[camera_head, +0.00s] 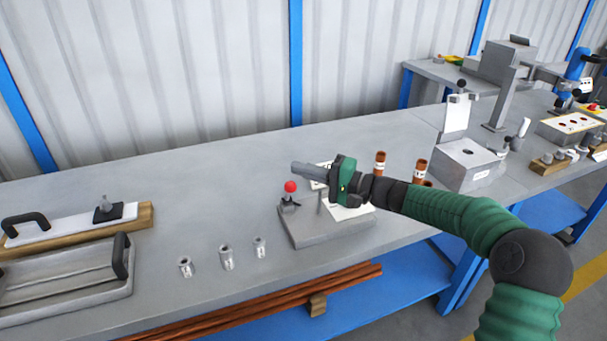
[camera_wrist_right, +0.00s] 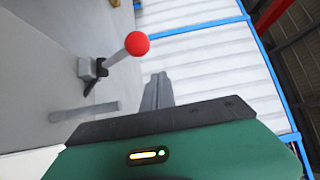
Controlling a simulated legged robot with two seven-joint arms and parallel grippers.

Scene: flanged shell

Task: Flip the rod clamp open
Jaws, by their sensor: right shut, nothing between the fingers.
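The clamp is a small dark bracket with a lever topped by a red ball (camera_head: 290,187), standing on a grey base plate (camera_head: 300,232). In the right wrist view the red ball (camera_wrist_right: 137,43) sits at the end of a grey lever (camera_wrist_right: 115,60), which leans out from the bracket (camera_wrist_right: 92,72). My right gripper (camera_head: 300,168) is shut and empty, its fingers just above and behind the red ball in the head view. In the wrist view its fingertips (camera_wrist_right: 158,90) are beside the ball, with a visible gap. My left gripper is not in view.
A grey post (camera_head: 320,203) rises from the plate beside the clamp. Copper-coloured tubes (camera_head: 380,162) stand behind my right arm. Several small grey sleeves (camera_head: 226,257) stand left of the plate. A tray (camera_head: 70,280) lies at the left. Long brown rods (camera_head: 250,312) run along the front edge.

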